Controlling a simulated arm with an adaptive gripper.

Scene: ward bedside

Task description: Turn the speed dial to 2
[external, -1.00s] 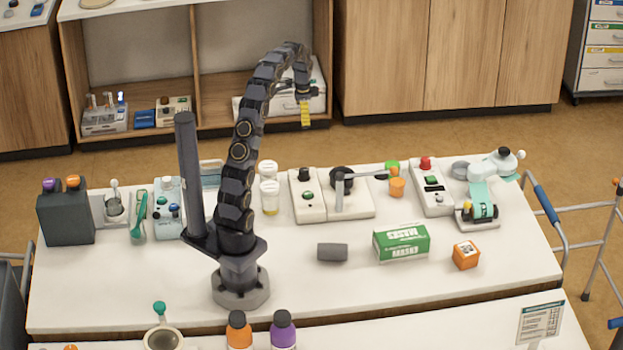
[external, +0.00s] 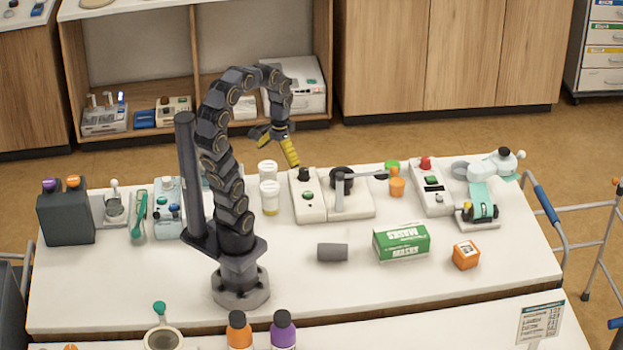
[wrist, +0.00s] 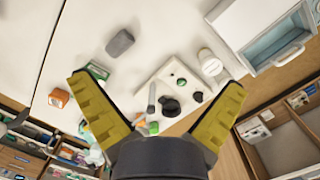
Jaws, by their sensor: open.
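A white device (external: 310,211) stands at the back middle of the table. It bears a black knob (external: 304,174), a green button (external: 308,195) and a large black round part (external: 342,176) with a grey lever beside it. In the wrist view the device (wrist: 148,88) lies between my fingers, with the black knob (wrist: 197,97) and the round part (wrist: 170,107). No dial marks or numbers are legible, and I cannot tell which part is the speed dial. My gripper (external: 277,148) is open and empty, above and behind the device's left end; its yellow fingers spread wide in the wrist view (wrist: 157,85).
White-lidded bottles (external: 269,190) stand just left of the device. A second white device (external: 432,203) with a red knob stands to its right. A grey block (external: 332,252), a green box (external: 402,243) and an orange box (external: 466,255) lie in front.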

